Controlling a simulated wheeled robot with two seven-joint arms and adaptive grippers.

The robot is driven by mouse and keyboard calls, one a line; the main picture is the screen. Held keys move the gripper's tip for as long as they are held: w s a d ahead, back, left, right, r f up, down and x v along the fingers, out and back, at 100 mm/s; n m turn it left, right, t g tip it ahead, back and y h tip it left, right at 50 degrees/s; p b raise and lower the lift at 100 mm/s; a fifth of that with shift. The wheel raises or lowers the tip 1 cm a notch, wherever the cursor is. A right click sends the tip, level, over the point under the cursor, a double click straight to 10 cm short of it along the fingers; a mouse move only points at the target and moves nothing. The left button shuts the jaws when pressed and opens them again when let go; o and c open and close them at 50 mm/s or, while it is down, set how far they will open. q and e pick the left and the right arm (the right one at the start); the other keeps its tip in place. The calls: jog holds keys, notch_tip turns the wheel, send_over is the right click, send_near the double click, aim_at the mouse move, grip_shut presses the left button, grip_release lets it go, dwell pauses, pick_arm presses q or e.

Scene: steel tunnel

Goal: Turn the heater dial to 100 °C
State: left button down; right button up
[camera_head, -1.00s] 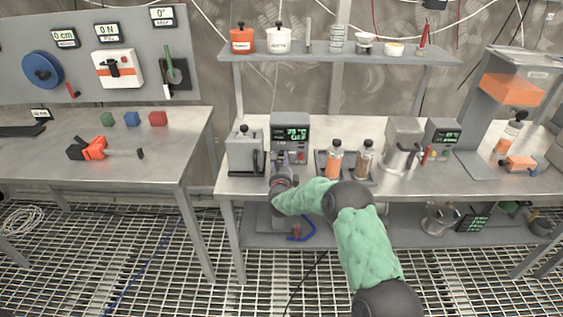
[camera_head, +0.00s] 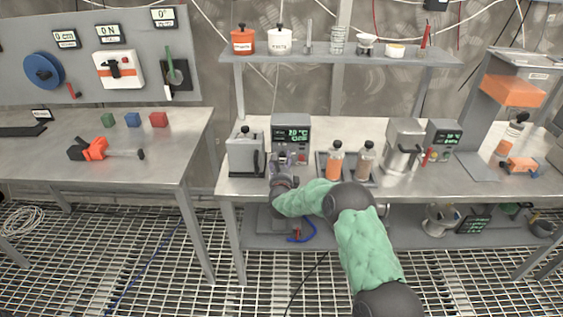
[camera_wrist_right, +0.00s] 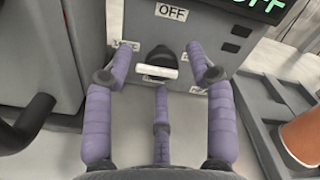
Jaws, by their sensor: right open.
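The heater (camera_head: 291,125) is a grey box with a green-lit display, standing on the right bench. Its black dial (camera_wrist_right: 160,58) has a white bar near its lower edge and shows in the right wrist view. An OFF label (camera_wrist_right: 171,12) sits above the dial; smaller labels around it are partly hidden or too small to read. My right gripper (camera_head: 289,159) is in front of the heater's lower face. In the right wrist view its purple fingers (camera_wrist_right: 162,66) are open around the dial, two at the sides and one below, with visible gaps. My left gripper is not in view.
A grey lidded container (camera_head: 245,154) stands close left of the heater. A tray with bottles (camera_head: 335,159) stands close right. A metal pot (camera_head: 403,148) is further right. A shelf (camera_head: 340,57) with vessels runs above the bench.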

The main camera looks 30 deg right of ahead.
jog(key=v, duration=1.2)
dwell(0.3)
